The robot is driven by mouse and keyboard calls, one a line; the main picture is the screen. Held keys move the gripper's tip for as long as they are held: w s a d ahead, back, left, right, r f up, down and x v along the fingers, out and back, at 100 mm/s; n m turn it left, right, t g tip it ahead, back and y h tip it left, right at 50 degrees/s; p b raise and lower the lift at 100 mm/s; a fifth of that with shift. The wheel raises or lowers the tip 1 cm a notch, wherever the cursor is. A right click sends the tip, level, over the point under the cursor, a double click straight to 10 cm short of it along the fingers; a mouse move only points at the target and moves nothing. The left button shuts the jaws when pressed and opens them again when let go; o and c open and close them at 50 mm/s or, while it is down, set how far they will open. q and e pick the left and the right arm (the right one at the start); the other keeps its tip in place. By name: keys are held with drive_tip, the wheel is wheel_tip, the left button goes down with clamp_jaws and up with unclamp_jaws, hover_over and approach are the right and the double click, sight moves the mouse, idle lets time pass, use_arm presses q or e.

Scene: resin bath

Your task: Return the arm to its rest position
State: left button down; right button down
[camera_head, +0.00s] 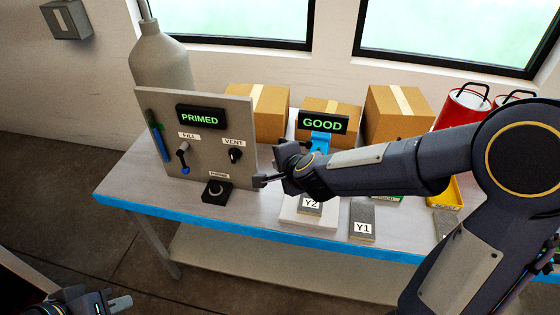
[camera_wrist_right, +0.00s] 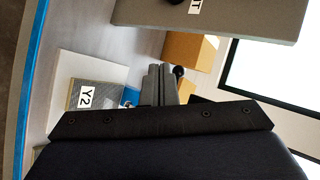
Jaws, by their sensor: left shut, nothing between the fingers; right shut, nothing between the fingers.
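My right arm reaches in from the right in the head view. Its gripper (camera_head: 260,181) is shut and empty, just right of the grey control panel (camera_head: 212,165) and above the table. Whether it touches the panel's edge I cannot tell. In the right wrist view the closed fingers (camera_wrist_right: 161,72) point toward the panel (camera_wrist_right: 225,18) with nothing between them. My left gripper (camera_head: 120,303) is shut and empty, low at the bottom left, away from the table.
The panel reads PRIMED; a GOOD display (camera_head: 323,123) stands behind my right arm. A black PRIME fixture (camera_head: 216,193), a Y2 block (camera_head: 310,207) on a white base and a Y1 block (camera_head: 362,222) lie near the front. Boxes (camera_head: 398,115) and red containers (camera_head: 462,108) stand behind.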

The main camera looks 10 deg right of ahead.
idle(0.3)
drive_tip(key=s+d+r+n+g+y, duration=0.1)
drive_tip(key=s+r+n+y, duration=0.1)
drive_tip(key=s+r+n, duration=0.3)
drive_tip(key=s+d+r+n+y, duration=0.1)
drive_tip(key=s+d+n+y, duration=0.15)
drive_tip(key=s, duration=0.45)
drive_tip(key=s+d+f+n+g+h, duration=0.1)
drive_tip(key=s+d+f+n+g, duration=0.1)
drive_tip(key=s, duration=0.5)
drive_tip(key=s+d+f+n+g+h, duration=0.1)
drive_tip(key=s+d+f+n, duration=0.1)
drive_tip(key=s+n, duration=0.3)
drive_tip(key=s+b, duration=0.1)
drive_tip(key=s, duration=0.2)
drive_tip(key=shift+g, duration=0.4)
